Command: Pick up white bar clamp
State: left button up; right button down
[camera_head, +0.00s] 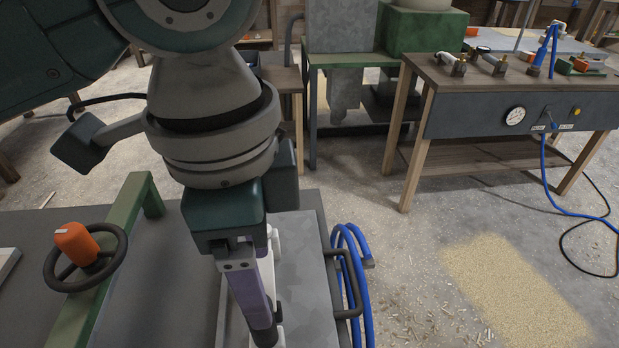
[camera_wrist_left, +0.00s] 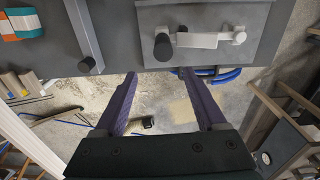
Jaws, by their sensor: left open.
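The white bar clamp (camera_wrist_left: 196,41) lies on a grey plate on the bench top, at the top of the left wrist view. A black cylindrical end (camera_wrist_left: 162,46) shows at its left. In the head view only slivers of the white clamp (camera_head: 276,246) show, behind my left gripper (camera_head: 258,318), which hides most of it. My left gripper (camera_wrist_left: 157,76) has two purple fingers. They are spread apart with nothing between them, and appear beside the plate's edge near the clamp. My right gripper is in neither view.
The grey bench (camera_head: 170,270) carries a green frame with a black handwheel (camera_head: 85,258) and orange knob. Blue hose (camera_head: 352,275) hangs at its right edge. A second workbench (camera_head: 480,80) with tools stands at the back right. The floor between has sawdust.

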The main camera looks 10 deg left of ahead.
aim_at(265, 278)
pick_arm(q)
jog(key=shift+w+a+f, duration=0.35)
jog(key=shift+w+f, duration=0.05)
jog(key=shift+f, duration=0.25)
jog(key=shift+w+f, duration=0.1)
jog(key=shift+f, duration=0.25)
notch_tip(265, 278, down, 3)
jog(key=shift+f+b, duration=0.15)
jog(key=shift+b, duration=0.15)
jog(key=f, duration=0.5)
jog(key=shift+s+a+f, duration=0.2)
jog(key=shift+s+f, duration=0.15)
jog(key=shift+c, duration=0.3)
grip_shut()
jog(key=shift+w+r, duration=0.1)
